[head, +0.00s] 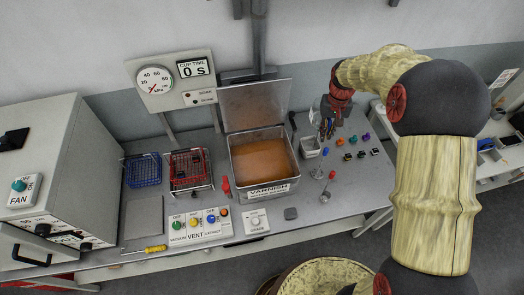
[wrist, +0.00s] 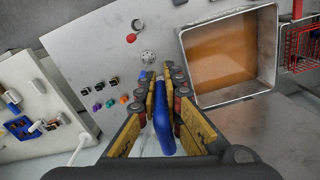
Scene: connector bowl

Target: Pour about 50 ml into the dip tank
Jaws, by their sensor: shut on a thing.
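The dip tank (head: 234,166) is a metal box labelled VARNISH, with orange-brown liquid inside and its lid raised at the back. In the wrist view the tank (wrist: 235,97) lies at the upper right, apart from my gripper. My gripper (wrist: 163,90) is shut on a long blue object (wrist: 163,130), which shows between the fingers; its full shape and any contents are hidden. In the head view my gripper (head: 330,112) is above the bench to the right of the tank, and the held object is hard to make out.
A red wire basket (head: 190,172) and a blue one (head: 142,170) stand left of the tank. A pale container (head: 310,147) stands to its right. Several small coloured parts (head: 353,139) lie farther right. Control boxes (head: 200,224) line the front edge.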

